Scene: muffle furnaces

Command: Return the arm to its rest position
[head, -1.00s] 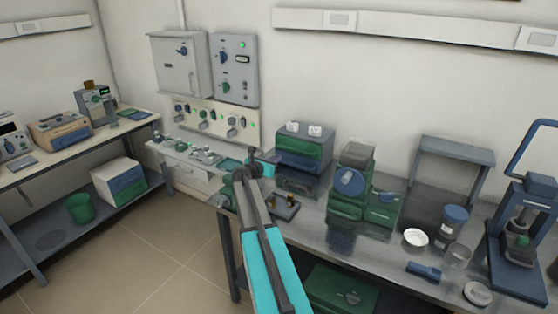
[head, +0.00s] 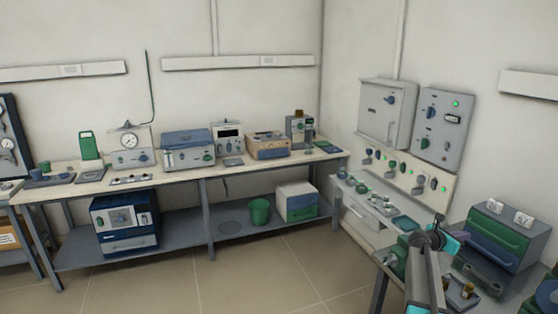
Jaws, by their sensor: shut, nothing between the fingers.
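My arm (head: 425,275) rises from the bottom right of the head view, in front of the corner of the right-hand bench. My gripper (head: 452,245) is at its far end, cyan and small in the picture, with no object seen in it. It appears beside the green and blue box unit, and I cannot tell the gap between them. The fingertips are too small to make out clearly.
The green and blue box unit (head: 505,240) stands on the right bench. A wall panel with knobs (head: 405,172) is behind it. A long bench (head: 180,178) with instruments runs along the left wall. Open tiled floor (head: 230,280) lies in front.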

